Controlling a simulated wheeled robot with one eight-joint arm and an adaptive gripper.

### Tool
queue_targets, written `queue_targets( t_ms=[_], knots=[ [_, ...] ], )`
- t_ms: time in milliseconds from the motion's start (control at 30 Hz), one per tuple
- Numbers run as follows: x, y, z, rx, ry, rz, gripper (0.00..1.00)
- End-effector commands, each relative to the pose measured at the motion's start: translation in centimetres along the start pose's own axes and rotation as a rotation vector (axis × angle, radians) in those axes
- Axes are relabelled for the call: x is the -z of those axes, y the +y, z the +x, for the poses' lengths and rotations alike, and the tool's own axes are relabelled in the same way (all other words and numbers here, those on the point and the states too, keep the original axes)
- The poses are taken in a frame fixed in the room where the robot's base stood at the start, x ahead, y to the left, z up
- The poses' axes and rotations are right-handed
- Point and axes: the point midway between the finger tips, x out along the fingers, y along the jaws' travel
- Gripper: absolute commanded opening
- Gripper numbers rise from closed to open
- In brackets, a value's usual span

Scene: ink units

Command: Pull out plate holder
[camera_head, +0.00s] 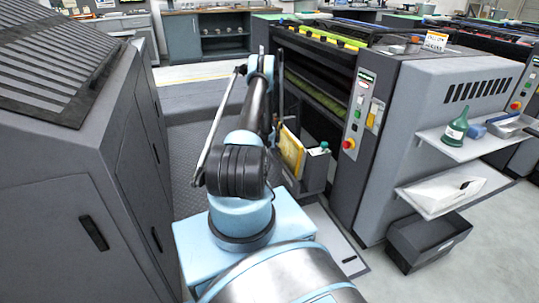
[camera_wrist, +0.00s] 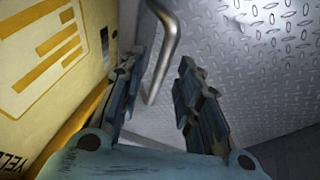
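The plate holder appears as a yellow panel (camera_head: 291,152) at the open side of the grey ink unit in the head view, right of my arm. In the wrist view a yellow panel (camera_wrist: 50,70) with pale label blocks and lettering starting "YELL" fills the left side. A bent metal bar handle (camera_wrist: 166,50) stands beside it. My gripper (camera_wrist: 163,62) is open, its two dark fingers spread, with the handle in line with the gap between the tips. Whether a finger touches the handle I cannot tell. In the head view my arm hides the gripper.
The grey machine (camera_head: 430,110) with buttons and shelves stands right of my arm. A large dark grey cabinet (camera_head: 75,180) stands close on the left. A green bottle (camera_head: 455,130) sits on the upper shelf. Tread-plate floor (camera_wrist: 270,60) lies behind the handle.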

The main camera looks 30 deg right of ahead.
Motion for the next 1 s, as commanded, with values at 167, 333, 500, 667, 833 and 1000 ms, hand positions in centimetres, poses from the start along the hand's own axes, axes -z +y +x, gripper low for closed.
queue_targets(
  t_ms=[167,333,500,667,833,1000],
  knots=[
    [0.0,0.0,-0.4,0.000,-0.001,0.000,0.32],
    [0.0,0.0,-2.1,0.000,-0.001,0.000,0.32],
    [-0.1,0.0,-4.6,0.000,-0.001,0.000,0.32],
    [-0.1,0.0,-6.9,0.000,-0.001,0.000,0.32],
    [-0.1,0.0,-9.3,0.000,-0.001,0.000,0.32],
    [0.0,0.0,-11.0,0.000,-0.001,0.000,0.32]
  ],
)
